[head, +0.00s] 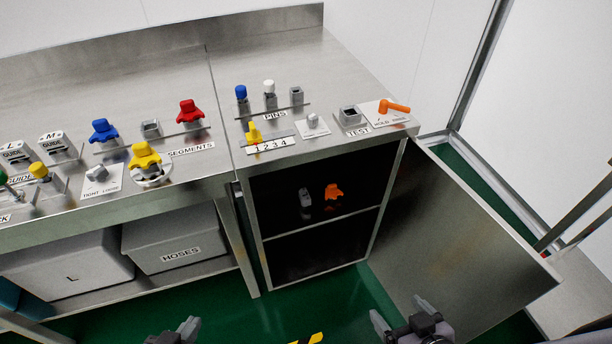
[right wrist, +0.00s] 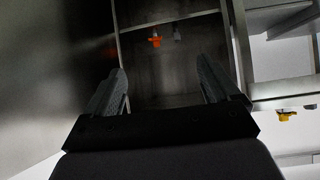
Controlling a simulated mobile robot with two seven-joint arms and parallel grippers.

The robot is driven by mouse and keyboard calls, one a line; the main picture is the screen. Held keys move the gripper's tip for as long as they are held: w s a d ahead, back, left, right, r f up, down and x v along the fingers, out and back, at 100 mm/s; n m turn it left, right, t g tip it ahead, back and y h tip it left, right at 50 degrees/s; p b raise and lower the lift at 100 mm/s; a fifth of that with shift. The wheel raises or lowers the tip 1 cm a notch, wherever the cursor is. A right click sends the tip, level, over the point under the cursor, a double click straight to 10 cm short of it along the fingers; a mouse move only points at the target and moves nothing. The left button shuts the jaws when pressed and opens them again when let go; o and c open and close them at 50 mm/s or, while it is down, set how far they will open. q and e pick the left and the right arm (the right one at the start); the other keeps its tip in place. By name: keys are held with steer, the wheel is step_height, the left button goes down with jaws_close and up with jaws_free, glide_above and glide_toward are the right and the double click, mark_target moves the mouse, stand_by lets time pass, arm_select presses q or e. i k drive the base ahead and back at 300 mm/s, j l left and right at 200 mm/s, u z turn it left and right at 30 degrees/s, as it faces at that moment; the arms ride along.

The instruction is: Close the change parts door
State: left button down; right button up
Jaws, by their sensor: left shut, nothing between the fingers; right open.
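The change parts door (head: 455,235) is a metal panel hinged at the right side of the cabinet. It stands wide open and swings out to the right. The open cabinet (head: 320,265) shows a dark inside with one shelf. My right gripper (head: 405,312) is open and empty, low in front of the door's inner face. In the right wrist view my right gripper (right wrist: 163,90) has its fingers spread toward the cabinet opening, with the door (right wrist: 50,80) at the left. My left gripper (head: 190,325) is shut and empty at the bottom edge, left of the cabinet.
An orange part (head: 333,192) and a grey part (head: 305,198) sit on the cabinet shelf. The counter above holds coloured pins, segments and an orange-handled clamp (head: 392,107). Grey bins (head: 175,240) stand under the left counter. Green floor lies open before the cabinet.

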mark_target(437, 242)
steer(key=l+z, duration=0.4)
steer(key=l, duration=0.15)
steer(key=i+l+z, duration=0.2)
steer(key=l+z, duration=0.2)
steer(key=l, duration=0.15)
